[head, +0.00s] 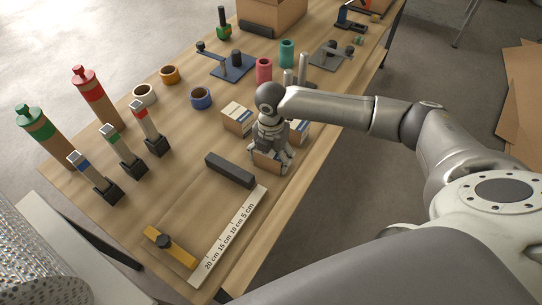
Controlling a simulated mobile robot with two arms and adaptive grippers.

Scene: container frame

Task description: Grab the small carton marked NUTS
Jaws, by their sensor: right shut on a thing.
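My right gripper (270,160) is shut on a small brown carton (266,162) near the table's right edge. The gripper comes down on it from above and hides much of it; I cannot read any marking on it. A second small carton (237,119) with a white and blue label stands just left of the gripper. A third carton (300,130) shows partly behind the gripper on its right. The lettering on these is too small to read. My left gripper is not in view.
A dark grey bar (230,170) and a white ruler (228,238) lie on the wooden table (130,205) in front of the gripper. Tape rolls (201,98), coloured cylinders (264,70) and blue and grey fixtures (233,66) stand behind.

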